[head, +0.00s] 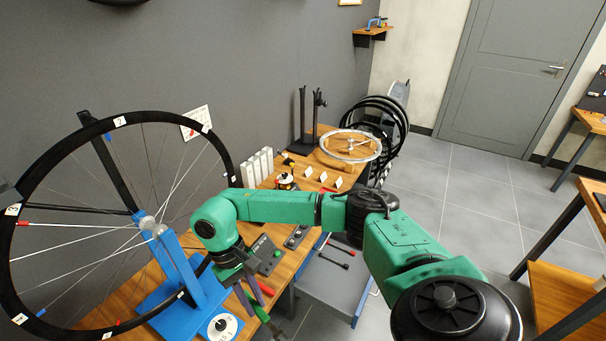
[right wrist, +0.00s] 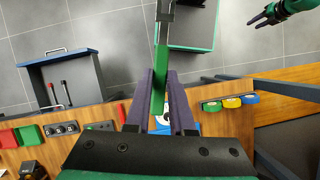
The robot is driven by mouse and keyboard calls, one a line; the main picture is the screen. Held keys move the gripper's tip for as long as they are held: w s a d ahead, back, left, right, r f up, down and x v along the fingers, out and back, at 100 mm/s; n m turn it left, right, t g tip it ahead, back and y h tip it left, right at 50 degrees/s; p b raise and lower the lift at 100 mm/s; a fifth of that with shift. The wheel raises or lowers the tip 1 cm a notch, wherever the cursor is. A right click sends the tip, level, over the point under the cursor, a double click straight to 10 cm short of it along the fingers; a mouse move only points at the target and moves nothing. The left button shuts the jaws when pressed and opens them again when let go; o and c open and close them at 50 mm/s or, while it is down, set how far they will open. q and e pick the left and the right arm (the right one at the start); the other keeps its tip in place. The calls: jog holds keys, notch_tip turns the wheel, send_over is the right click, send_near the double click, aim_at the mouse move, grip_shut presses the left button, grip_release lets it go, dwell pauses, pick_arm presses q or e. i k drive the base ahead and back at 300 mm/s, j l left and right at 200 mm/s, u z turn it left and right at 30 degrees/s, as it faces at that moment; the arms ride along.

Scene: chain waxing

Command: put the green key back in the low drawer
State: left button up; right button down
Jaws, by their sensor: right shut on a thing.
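My right gripper (head: 255,291) is shut on the green key, above the front edge of the wooden bench. In the right wrist view the key's green handle (right wrist: 160,75) lies between the purple fingers, and its dark head (right wrist: 166,10) points away from them. In the head view a green part of it (head: 262,313) shows below the fingers. The low drawer (head: 343,291) is pulled out to the right of the gripper. It also shows at the left of the right wrist view (right wrist: 84,74), with a red-ended tool and a dark tool inside. My left gripper (right wrist: 262,18) appears open, far from the key.
A large spoked wheel (head: 119,121) stands in a blue stand (head: 180,275) at the left of the bench. A dark board (head: 262,255) lies close to my right gripper. Coloured pieces (right wrist: 232,102) sit on a strip on the bench. Grey floor is free beyond the drawer.

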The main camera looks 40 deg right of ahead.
aim_at(336, 283)
jog(key=z, duration=1)
jog(key=i+l, duration=0.1)
jog(key=l, duration=0.3)
